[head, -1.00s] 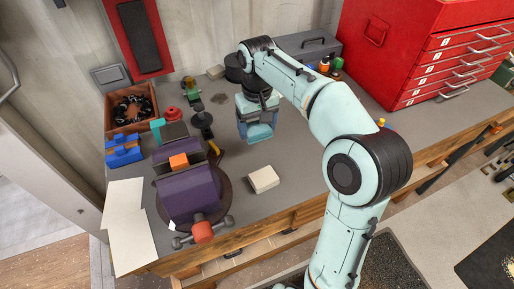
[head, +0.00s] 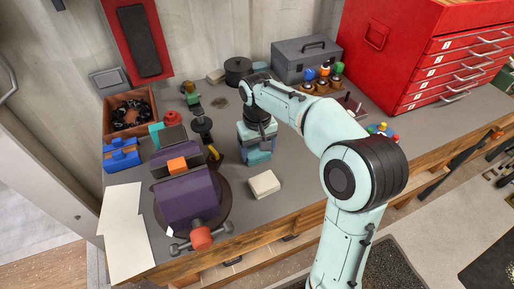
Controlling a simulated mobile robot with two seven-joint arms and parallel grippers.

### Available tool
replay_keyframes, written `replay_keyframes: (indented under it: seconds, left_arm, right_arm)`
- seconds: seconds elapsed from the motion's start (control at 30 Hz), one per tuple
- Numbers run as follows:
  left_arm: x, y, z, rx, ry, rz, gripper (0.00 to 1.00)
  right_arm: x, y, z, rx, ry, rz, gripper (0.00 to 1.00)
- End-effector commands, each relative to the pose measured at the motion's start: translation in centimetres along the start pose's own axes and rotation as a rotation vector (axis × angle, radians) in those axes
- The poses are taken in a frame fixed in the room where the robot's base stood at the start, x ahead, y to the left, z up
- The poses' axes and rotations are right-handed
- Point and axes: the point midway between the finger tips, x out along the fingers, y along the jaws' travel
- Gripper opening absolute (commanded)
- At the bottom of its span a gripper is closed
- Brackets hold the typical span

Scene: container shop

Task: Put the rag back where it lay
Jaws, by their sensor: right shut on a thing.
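My right gripper (head: 257,149) points down over the middle of the grey workbench top (head: 235,205). It is shut on a blue thing (head: 259,158), which I take to be the rag; the jaws and wrist hide most of it. I cannot tell whether the rag touches the bench. A cream block (head: 264,184) lies just in front of the gripper, toward the bench's front edge. My left gripper is not in view.
A purple vise (head: 188,199) stands left of the gripper, with white sheets (head: 122,231) beside it. Behind are a dark round pot (head: 238,70), a grey toolbox (head: 304,60) and small jars (head: 322,80). A red drawer chest (head: 425,55) stands right.

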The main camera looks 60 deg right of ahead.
Motion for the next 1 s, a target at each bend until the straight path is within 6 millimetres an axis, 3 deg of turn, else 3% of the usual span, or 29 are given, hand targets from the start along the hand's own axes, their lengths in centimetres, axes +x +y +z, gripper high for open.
replay_keyframes:
  seconds: [0.03,0.1,0.43,0.8,1.0]
  left_arm:
    - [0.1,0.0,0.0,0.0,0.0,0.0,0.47]
    - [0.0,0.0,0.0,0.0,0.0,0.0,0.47]
    - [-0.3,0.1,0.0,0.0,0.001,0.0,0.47]
    - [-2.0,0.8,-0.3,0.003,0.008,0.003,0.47]
    - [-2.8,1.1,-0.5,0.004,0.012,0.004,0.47]
  right_arm:
    - [0.1,0.0,0.0,0.0,-0.001,0.0,0.85]
    - [0.1,0.0,0.0,0.0,-0.001,0.0,1.0]
    - [-0.9,0.0,0.0,0.0,0.001,0.0,1.0]
    - [-8.6,-0.1,-0.1,-0.001,0.004,-0.001,1.0]
    - [-11.5,0.0,-0.1,-0.001,0.002,0.0,1.0]
